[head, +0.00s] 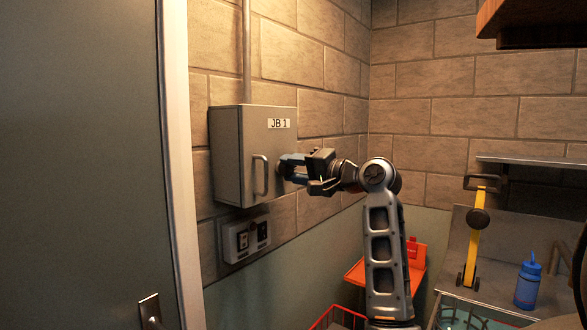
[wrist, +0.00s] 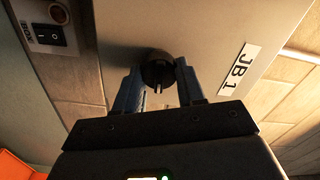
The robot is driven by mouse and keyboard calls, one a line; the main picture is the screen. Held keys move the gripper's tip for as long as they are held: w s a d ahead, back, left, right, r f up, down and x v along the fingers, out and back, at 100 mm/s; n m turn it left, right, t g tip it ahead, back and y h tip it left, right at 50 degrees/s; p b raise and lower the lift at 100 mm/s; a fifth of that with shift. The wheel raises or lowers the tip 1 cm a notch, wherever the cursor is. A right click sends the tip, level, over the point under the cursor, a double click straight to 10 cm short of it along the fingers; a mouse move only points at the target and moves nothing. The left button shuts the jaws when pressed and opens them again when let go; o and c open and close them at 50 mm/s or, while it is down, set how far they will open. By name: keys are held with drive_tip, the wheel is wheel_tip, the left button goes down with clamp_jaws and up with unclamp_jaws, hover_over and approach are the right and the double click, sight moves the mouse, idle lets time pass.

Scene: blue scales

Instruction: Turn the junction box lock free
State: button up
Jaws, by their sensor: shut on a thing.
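The grey junction box (head: 232,135) labelled JB 1 is on the brick wall, with its door flat against its body. Its door face also fills much of the wrist view (wrist: 205,30). The round black lock knob (wrist: 157,72) is on that face, between the blue fingers of my gripper (wrist: 160,78). My gripper is shut on the knob. In the head view my gripper (head: 289,166) reaches the box door from the right, and the knob is hidden by the fingers. A vertical bar handle (head: 261,176) is on the door, left of my gripper.
A switch panel (head: 246,239) is on the wall below the box. A door (head: 85,160) with a pale frame stands at the left. At the right, a bench holds a blue bottle (head: 528,283) and a yellow tool (head: 474,245). A red basket (head: 340,317) is low down.

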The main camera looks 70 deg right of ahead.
drive_tip(key=shift+f+m, duration=0.1)
drive_tip(key=shift+m, duration=0.5)
drive_tip(key=o, duration=1.1)
drive_tip(key=shift+c, duration=0.2)
drive_tip(key=b+v, duration=0.1)
drive_tip(key=v, duration=0.6)
drive_tip(key=shift+s+b, duration=0.4)
